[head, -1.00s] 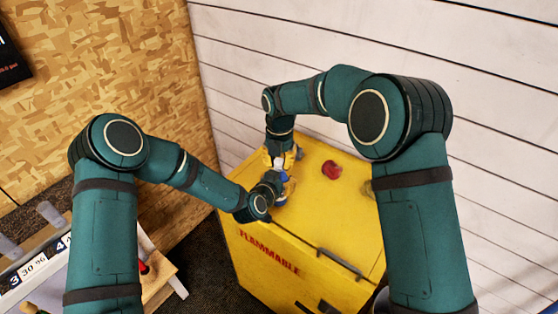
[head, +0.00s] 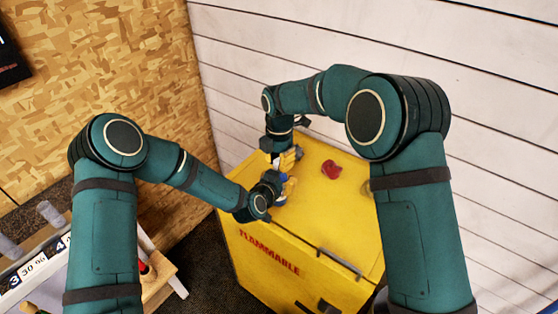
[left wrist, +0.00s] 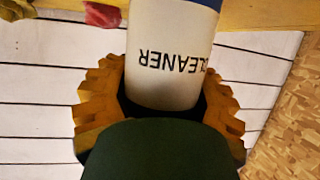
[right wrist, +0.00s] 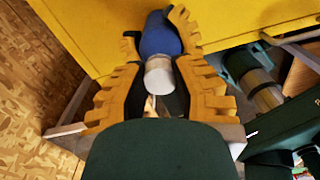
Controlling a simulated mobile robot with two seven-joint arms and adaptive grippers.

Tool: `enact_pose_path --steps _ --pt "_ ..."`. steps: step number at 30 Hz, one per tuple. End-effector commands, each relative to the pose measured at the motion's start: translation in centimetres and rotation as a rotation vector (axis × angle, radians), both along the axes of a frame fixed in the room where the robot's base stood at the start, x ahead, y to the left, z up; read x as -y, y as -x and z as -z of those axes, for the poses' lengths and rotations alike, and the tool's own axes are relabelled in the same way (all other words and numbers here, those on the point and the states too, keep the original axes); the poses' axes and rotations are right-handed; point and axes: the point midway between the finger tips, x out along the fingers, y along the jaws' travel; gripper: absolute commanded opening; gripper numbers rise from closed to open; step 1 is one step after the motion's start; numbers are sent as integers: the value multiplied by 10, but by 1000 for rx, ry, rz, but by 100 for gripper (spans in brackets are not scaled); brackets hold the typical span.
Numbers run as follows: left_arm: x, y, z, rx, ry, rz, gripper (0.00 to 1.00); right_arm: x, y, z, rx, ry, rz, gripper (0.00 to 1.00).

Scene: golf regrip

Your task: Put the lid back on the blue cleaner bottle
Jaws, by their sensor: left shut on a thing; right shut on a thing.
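The cleaner bottle is blue with a white label reading CLEANER (left wrist: 170,60). It stands upright above the yellow cabinet. My left gripper (head: 276,188) is shut around its label area; in the left wrist view the label appears upside down. In the right wrist view the bottle's blue body (right wrist: 160,35) shows between the left fingers. A whitish lid (right wrist: 158,76) sits at the near end of the blue body, between my right gripper's fingers. My right gripper (head: 286,160) is shut on this lid from above. Whether the lid is fully seated cannot be told.
The yellow cabinet (head: 320,215), marked FLAMMABLE, has a red object (head: 331,169) on top, right of the bottle. The top's right side is clear. A white slatted wall (head: 330,50) rises behind, a chipboard wall (head: 110,60) at left.

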Motion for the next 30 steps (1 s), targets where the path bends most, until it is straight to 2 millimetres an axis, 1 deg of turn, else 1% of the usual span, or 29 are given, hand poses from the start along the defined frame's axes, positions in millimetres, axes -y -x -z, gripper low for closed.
enact_pose_path --steps 1,2,3,4,14,17,21,24,30 --pt "1 0 -1 1 0 2 0 -1 0 0 1 -1 -1 0" --pt "1 0 -1 1 0 2 0 -1 0 0 1 -1 -1 31" --pt "1 0 -1 1 0 2 0 -1 0 0 1 -1 -2 45" --pt "1 0 -1 1 0 2 0 -1 0 0 1 -1 -2 51" --pt "1 0 0 1 0 1 0 0 0 -2 1 -1 -3 51" --pt "0 0 0 1 0 1 0 0 -1 -12 2 -2 -2 51" --pt "0 0 0 1 0 1 0 0 -1 -31 2 -2 -2 51" --pt "0 0 0 1 0 1 0 1 -1 -40 1 -1 -2 51" --pt "0 0 0 1 1 1 0 1 -1 -45 0 0 -2 51"
